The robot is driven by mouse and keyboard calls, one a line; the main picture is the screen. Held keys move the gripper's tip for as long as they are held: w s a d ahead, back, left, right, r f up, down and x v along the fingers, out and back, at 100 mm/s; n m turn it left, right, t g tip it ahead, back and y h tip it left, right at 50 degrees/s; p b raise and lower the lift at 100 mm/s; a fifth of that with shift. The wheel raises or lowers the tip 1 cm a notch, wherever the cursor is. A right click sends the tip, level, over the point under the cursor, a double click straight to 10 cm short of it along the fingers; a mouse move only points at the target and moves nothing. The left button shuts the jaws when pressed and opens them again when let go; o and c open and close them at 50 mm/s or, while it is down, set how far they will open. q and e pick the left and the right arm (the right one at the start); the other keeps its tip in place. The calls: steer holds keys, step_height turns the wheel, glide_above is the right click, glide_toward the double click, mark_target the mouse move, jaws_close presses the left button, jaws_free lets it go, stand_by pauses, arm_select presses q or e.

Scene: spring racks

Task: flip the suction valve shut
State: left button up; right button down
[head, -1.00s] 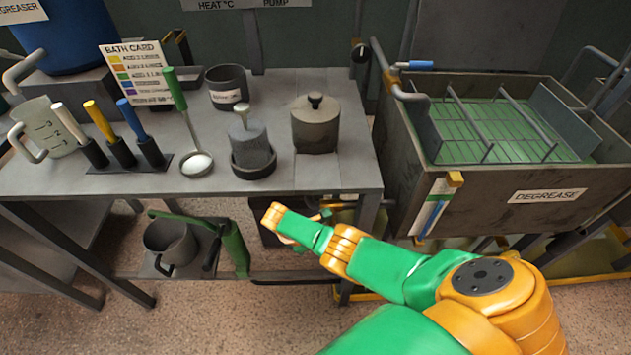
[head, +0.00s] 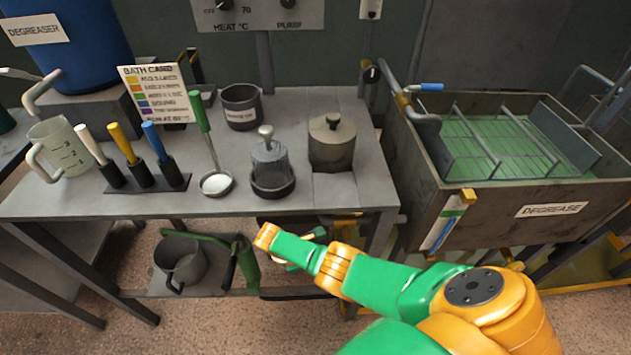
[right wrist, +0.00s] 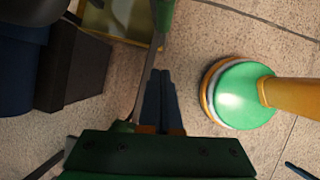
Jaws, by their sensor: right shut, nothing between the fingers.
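A pipe with a blue-handled lever (head: 426,87) rises at the left rim of the degrease tank (head: 470,225). No label marks it as the suction valve, and I cannot tell whether it is open or shut. My right arm reaches in from the lower right of the head view, its elbow near the front edge of the bench. The right gripper is mostly hidden behind the arm there. In the right wrist view my right gripper (right wrist: 163,90) has its dark fingers together, empty, pointing over speckled floor. My left gripper is not in view.
The grey bench (head: 225,206) holds a lidded pot (head: 332,145), a ladle (head: 216,183), a glass jug (head: 60,150) and colored-handled tools. A green lever-like frame (head: 247,262) and a grey pot (head: 178,262) stand below it. Open floor lies in front.

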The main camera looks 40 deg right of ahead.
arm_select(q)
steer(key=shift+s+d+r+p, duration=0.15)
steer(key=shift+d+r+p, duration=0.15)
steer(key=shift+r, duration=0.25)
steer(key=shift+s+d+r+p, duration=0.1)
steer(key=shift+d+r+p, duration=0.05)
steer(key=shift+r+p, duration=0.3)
arm_select(e)
steer(key=v, duration=0.8)
steer(key=shift+w+a+f, duration=0.25)
steer(key=shift+w+a, duration=0.05)
steer(key=shift+a, duration=0.1)
